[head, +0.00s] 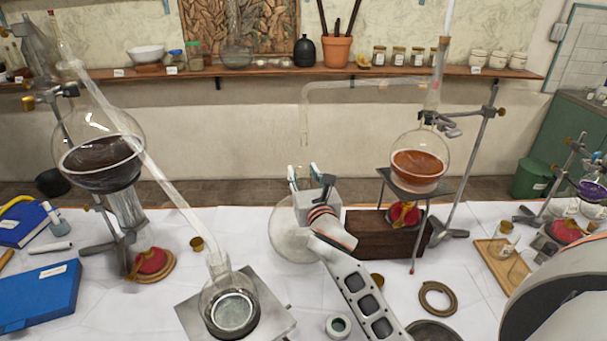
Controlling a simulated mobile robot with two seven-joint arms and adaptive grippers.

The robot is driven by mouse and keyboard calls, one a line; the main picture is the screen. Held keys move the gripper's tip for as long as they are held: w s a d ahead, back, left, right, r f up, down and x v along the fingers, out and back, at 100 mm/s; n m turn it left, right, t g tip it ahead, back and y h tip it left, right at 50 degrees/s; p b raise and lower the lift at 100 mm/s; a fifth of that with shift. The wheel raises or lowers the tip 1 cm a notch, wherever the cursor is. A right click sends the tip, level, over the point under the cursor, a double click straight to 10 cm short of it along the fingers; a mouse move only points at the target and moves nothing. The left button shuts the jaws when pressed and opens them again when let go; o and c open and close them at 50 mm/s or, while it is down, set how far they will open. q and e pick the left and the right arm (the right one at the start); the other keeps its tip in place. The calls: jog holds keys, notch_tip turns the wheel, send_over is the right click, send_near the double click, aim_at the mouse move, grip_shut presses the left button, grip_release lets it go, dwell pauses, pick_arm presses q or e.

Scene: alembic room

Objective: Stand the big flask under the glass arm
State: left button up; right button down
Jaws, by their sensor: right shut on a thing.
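The big flask (290,240) is clear, round and empty-looking, and shows at the middle of the head view. My right gripper (303,178) is shut on it at the upper part. The gripper and wrist hide the neck and the flask's right side. The glass arm (350,84) is a thin clear tube running left from the flask of orange liquid (417,168); its bent end (304,125) hangs down above my right gripper. I cannot tell whether the big flask touches the table. My left gripper is not in view.
The orange flask sits on a tripod (413,235) over a burner, beside a dark wooden block (368,225) close to my right wrist. At left, a large retort (102,175) leads down to a receiver flask (230,305). A cork ring (437,299) lies right of my forearm.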

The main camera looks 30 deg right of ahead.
jog(key=c, duration=1.4)
grip_release()
jog(key=shift+s, duration=0.15)
jog(key=v, duration=1.2)
jog(key=shift+a, duration=0.1)
